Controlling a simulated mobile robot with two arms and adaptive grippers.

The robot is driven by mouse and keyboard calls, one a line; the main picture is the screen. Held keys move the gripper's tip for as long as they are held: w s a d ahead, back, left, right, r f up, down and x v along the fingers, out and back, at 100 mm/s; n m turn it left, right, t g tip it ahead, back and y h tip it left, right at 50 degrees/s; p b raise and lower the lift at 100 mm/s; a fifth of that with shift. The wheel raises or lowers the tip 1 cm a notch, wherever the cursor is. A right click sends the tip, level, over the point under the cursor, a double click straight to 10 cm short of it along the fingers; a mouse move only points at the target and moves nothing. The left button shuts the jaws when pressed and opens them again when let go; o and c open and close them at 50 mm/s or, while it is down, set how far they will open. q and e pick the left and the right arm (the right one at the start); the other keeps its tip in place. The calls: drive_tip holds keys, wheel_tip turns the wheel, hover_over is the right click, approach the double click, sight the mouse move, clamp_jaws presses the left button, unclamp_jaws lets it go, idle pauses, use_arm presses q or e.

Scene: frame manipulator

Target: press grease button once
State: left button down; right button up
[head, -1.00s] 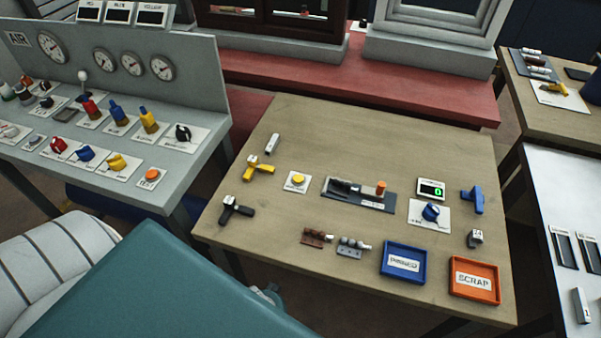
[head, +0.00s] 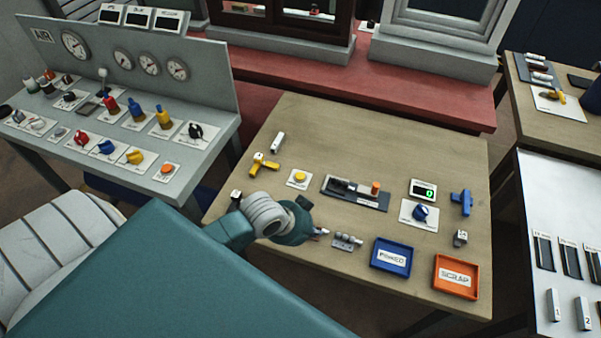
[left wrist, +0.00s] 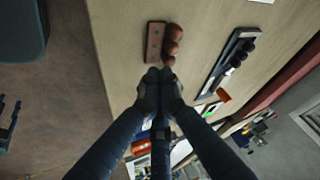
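A yellow round button (head: 300,177) on a white plate lies near the table's left part; I cannot read its label. My left gripper (left wrist: 160,74) appears shut and empty in the left wrist view. It points toward a brown part with rounded lumps (left wrist: 163,44) on the table. In the head view my left wrist (head: 285,222) is over the table's front left, in front of the button and apart from it, and its fingers are mostly hidden. A dark blue gripper, likely my right (left wrist: 8,117), shows at the wrist view's left edge with its prongs apart.
A dark tray (head: 356,194) with an orange knob lies right of the button. A yellow handled tool (head: 263,164) lies to its left. A blue bin (head: 391,254) and an orange scrap bin (head: 457,276) stand at the front right. The table's back is clear.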

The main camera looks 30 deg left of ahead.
use_arm(q)
drive_tip(key=w+a+r, duration=0.1)
drive_tip(key=w+a, duration=0.1)
drive_tip(key=w, duration=0.1)
drive_tip(key=w+a+r+m+t, duration=0.1)
drive_tip(key=w+a, duration=0.2)
drive_tip(key=w+a+r+m, duration=0.1)
drive_tip(key=w+a, duration=0.1)
drive_tip(key=w, duration=0.1)
drive_tip(key=shift+w+a, duration=0.2)
drive_tip(key=shift+w, duration=0.05)
wheel_tip(320, 180, up, 5)
drive_tip(key=m+t, duration=0.1)
drive_tip(key=t, duration=0.1)
hover_over(299, 177)
drive_tip(key=shift+r+p, duration=0.1)
drive_tip(key=shift+p, duration=0.25)
wheel_tip(299, 177, down, 8)
drive_tip(key=b, duration=0.6)
drive_tip(key=shift+b, duration=0.4)
drive_tip(key=shift+f+b, duration=0.35)
drive_tip(key=shift+f, duration=0.05)
